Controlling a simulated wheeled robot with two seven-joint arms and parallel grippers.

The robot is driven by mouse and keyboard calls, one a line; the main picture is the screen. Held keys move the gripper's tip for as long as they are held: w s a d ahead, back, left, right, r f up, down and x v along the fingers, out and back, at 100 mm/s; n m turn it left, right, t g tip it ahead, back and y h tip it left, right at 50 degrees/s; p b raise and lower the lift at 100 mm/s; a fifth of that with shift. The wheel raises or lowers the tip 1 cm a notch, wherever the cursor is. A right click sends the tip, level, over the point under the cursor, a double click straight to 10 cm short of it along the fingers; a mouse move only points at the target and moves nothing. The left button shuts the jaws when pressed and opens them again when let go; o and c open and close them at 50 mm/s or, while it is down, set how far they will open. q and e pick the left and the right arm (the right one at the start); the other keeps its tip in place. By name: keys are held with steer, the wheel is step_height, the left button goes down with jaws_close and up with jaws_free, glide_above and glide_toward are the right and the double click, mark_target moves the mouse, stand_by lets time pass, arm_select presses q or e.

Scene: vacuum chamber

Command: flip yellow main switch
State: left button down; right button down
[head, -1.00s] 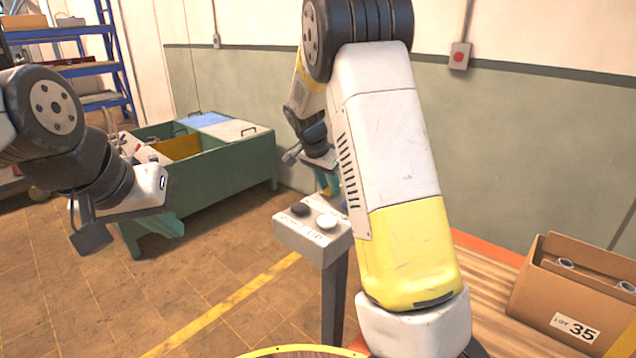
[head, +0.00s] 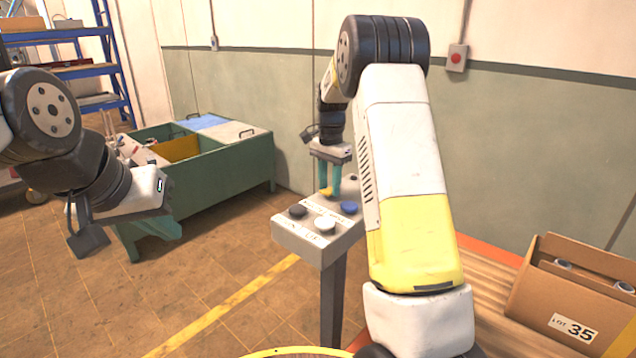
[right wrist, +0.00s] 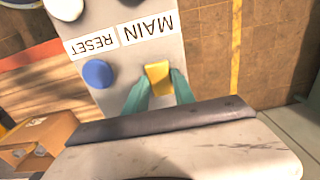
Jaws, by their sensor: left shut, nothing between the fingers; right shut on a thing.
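The yellow main switch (right wrist: 158,79) is on the top of a grey control box (head: 304,244) on a post. In the right wrist view it sits beside the printed word MAIN. My right gripper (right wrist: 158,90) is shut on the switch, with one teal finger on each side of it. In the head view the right gripper (head: 329,188) points down at the far part of the box, with yellow showing at its tips. My left gripper (head: 160,232) is at the left, away from the box, partly hidden by its own wrist; its fingers look shut and empty.
The box also carries a blue button (right wrist: 98,74), a white button (head: 325,225) and a black button (head: 298,211). A green bin (head: 235,165) stands behind at the left. A cardboard box (head: 560,295) lies at the right.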

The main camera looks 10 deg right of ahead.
mark_target(329, 190)
steer(key=c, duration=1)
jaws_free()
steer(key=shift+c, duration=0.2)
step_height(329, 190, up, 7)
steer(key=shift+w+f, duration=0.1)
steer(key=shift+r, duration=0.5)
